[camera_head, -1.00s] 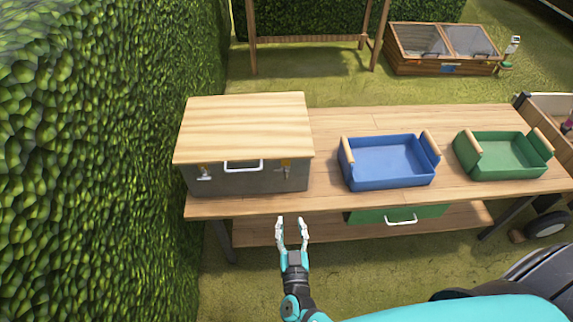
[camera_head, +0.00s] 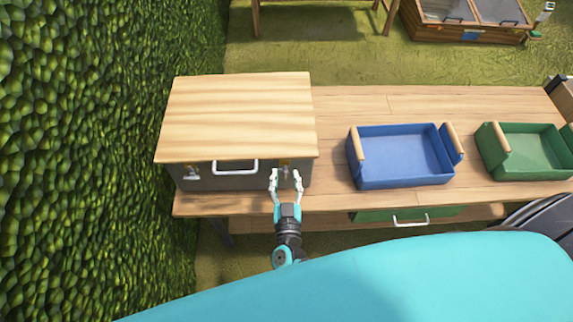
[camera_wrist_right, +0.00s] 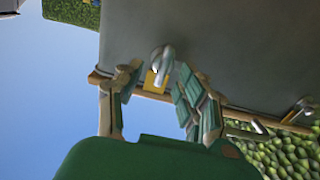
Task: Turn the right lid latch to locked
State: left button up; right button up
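The grey box with a wooden lid (camera_head: 240,115) stands at the left end of the wooden table. The right lid latch (camera_head: 285,170) is on the box's front, right of the white handle (camera_head: 235,167), and is partly hidden by my gripper. In the right wrist view the latch (camera_wrist_right: 160,62) shows as a silver lever by a yellow plate. My right gripper (camera_head: 286,174) is open, its fingertips on either side of the latch at the box front; I cannot tell whether they touch it. The left latch (camera_head: 192,171) is at the box's left front. My left gripper is not in view.
A blue tray (camera_head: 357,178) and a green tray (camera_head: 493,148) stand on the table to the right. A green drawer (camera_head: 375,216) is under the tabletop. A hedge (camera_head: 90,150) rises close on the left. Bare tabletop (camera_head: 335,120) lies between box and blue tray.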

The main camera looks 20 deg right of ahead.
jog(key=shift+w, duration=0.15)
jog(key=shift+r, duration=0.15)
jog(key=shift+c, duration=0.7)
grip_shut()
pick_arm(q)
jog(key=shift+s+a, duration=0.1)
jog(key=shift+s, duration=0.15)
